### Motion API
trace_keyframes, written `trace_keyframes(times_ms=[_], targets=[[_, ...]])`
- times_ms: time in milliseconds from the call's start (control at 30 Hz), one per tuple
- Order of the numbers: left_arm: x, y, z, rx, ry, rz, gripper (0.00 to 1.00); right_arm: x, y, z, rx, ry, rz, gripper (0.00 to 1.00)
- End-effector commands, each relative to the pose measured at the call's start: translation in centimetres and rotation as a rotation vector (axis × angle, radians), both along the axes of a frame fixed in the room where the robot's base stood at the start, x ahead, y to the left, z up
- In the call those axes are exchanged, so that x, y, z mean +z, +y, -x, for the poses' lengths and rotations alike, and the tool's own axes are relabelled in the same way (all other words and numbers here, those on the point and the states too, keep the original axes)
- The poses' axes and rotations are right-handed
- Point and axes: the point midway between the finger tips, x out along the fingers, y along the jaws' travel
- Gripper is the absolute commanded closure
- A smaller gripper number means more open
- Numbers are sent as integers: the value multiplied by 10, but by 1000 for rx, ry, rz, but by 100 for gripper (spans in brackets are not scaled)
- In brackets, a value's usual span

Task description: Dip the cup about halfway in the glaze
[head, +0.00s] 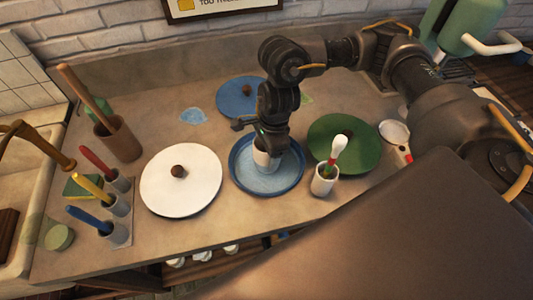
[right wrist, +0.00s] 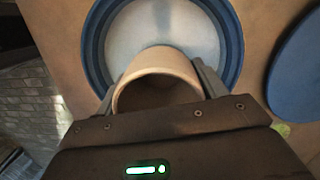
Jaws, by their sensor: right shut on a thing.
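My right gripper (head: 266,148) reaches down over a round blue-rimmed basin (head: 236,181) of pale blue glaze (head: 281,178). It is shut on a cream cup (head: 262,159). In the right wrist view the cup (right wrist: 158,66) sits between the fingers with its open mouth toward the camera. Beyond it show the pale glaze (right wrist: 165,27) and the basin's blue rim (right wrist: 96,40). The cup's lower end is over or in the glaze; I cannot tell how deep it is. My left gripper is not in view.
A white lid (head: 181,192) lies left of the basin, a blue lid (head: 240,103) behind it and a green lid (head: 350,160) to its right. A small cup with a brush (head: 324,182) stands close at right. Tool holders (head: 118,142) stand at left.

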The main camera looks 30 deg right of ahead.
Motion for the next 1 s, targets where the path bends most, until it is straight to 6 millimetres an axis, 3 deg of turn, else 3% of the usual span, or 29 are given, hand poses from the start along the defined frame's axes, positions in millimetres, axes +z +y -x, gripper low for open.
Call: trace_keyframes(times_ms=[800, 1000], targets=[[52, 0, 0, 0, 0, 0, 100, 68, 0, 0, 0, -1, -1, 60], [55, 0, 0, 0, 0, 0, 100, 73, 0, 0, 0, -1, 0, 60]])
